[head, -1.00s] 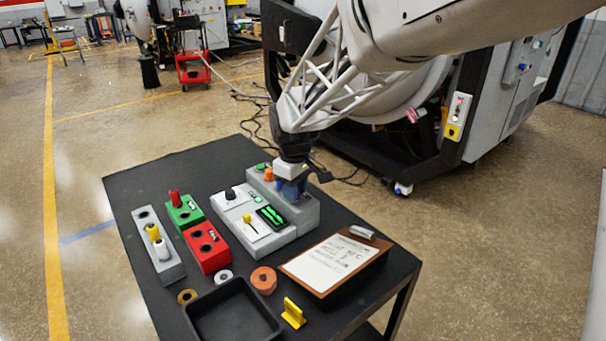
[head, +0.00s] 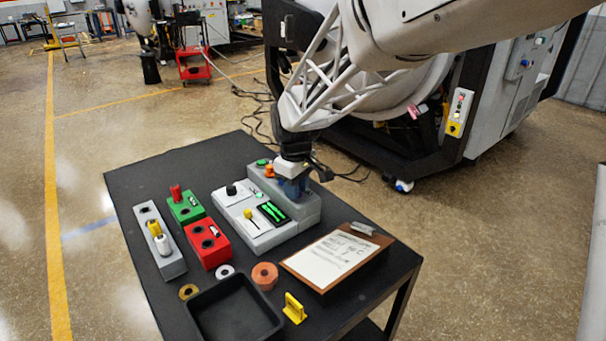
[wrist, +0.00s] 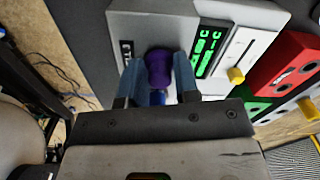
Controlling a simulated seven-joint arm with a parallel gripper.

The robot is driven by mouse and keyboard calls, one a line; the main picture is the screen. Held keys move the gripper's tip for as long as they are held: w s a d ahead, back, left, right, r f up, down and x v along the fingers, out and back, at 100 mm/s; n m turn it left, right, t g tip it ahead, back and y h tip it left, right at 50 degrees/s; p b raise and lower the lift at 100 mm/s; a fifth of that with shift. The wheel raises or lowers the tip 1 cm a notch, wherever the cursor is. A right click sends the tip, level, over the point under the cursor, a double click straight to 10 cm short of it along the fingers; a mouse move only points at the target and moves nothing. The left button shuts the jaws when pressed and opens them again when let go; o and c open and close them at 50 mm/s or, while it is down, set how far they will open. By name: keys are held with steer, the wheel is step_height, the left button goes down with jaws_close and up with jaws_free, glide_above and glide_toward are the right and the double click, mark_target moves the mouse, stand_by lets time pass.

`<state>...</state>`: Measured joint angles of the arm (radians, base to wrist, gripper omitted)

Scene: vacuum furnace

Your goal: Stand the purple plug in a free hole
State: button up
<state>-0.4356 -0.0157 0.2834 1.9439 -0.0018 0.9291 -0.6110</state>
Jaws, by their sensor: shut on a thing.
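The purple plug (wrist: 159,68) shows between the fingertips in the wrist view. My gripper (wrist: 160,82) is shut on it, with one bluish finger on each side. In the head view my gripper (head: 293,187) points down at the right part of the tall grey housing (head: 309,208), and the plug is hidden there. I cannot tell whether the plug touches the housing. The red block (head: 208,255) has two open holes. The green block (head: 190,207) holds a red plug (head: 176,192). The grey block (head: 172,266) holds a yellow plug (head: 155,228) and a white plug (head: 163,244), with an open hole at its far end.
The control panel (head: 262,237) with knob, lever and green display lies between housing and blocks. A clipboard (head: 320,273), black tray (head: 197,318), several rings and a yellow upright piece (head: 294,309) occupy the table's front. The table's far left part is clear.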

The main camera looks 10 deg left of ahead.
steer(key=o, duration=1.4)
steer(key=shift+c, duration=0.2)
steer(key=shift+r, duration=0.2)
steer(key=shift+r, duration=2.3)
